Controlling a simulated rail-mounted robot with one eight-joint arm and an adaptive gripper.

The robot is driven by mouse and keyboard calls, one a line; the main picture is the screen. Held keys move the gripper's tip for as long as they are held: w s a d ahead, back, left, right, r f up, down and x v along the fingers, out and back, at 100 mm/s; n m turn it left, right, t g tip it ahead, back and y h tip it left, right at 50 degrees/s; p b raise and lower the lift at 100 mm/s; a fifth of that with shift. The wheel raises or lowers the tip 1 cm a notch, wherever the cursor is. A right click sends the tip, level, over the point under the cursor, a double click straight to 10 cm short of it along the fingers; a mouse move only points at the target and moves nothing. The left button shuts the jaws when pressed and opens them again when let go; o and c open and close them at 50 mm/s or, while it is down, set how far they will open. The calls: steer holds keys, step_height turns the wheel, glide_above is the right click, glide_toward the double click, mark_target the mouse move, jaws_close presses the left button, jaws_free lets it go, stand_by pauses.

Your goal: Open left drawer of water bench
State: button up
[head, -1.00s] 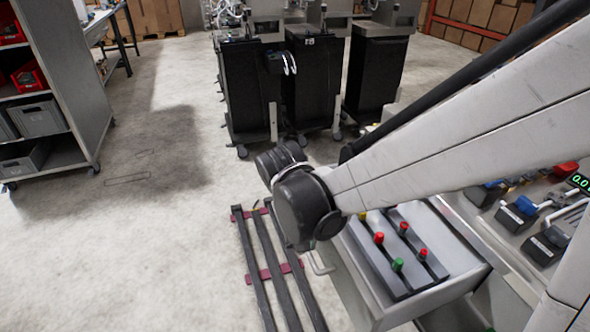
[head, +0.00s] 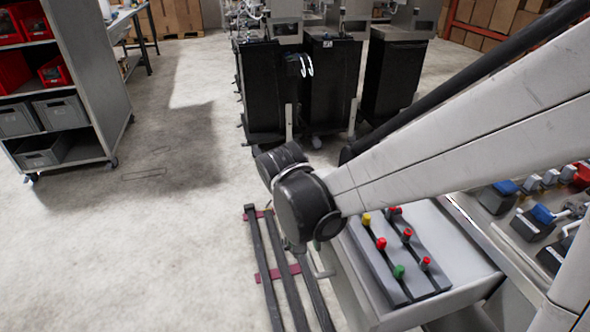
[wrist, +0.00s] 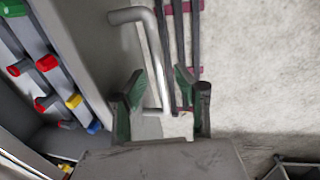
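The pulled-out drawer (head: 465,255) of the bench holds dark strips with red, green and yellow knobs. Its bent metal handle (head: 322,268) shows beside my wrist in the head view. In the wrist view the handle (wrist: 155,60) runs down between the two green-padded fingers of my gripper (wrist: 162,100). The fingers stand wide apart around the bar, with gaps visible on its sides. Whether one finger touches it I cannot tell. The drawer front (wrist: 98,45) is just left of the fingers.
Dark rails with red crosspieces (head: 263,276) lie on the floor left of the drawer. The bench top at right carries blue and red valve-like parts (head: 541,213). Black cabinets (head: 330,85) stand behind. A grey shelf with bins (head: 90,80) stands at left, with open floor between.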

steer(key=shift+r, duration=0.1)
step_height(320, 180, up, 12)
steer(key=a, duration=0.2)
steer(key=shift+s+a+f, duration=0.15)
steer(key=shift+s+f, duration=0.05)
steer(key=shift+s, duration=0.05)
stand_by(0.4)
steer(key=s+d+r+m+t+y+p, duration=0.1)
steer(key=s+d+r+t, duration=0.1)
steer(key=d, duration=0.6)
steer(key=s+d+r+m+t+y+p, duration=0.1)
steer(key=s+d+r+t+p, duration=0.1)
steer(key=s+d, duration=0.4)
steer(key=shift+s+d+r+m+t, duration=0.25)
steer(key=shift+d+r+t, duration=0.4)
steer(key=shift+d+t, duration=0.85)
steer(key=shift+d, duration=0.1)
stand_by(3.5)
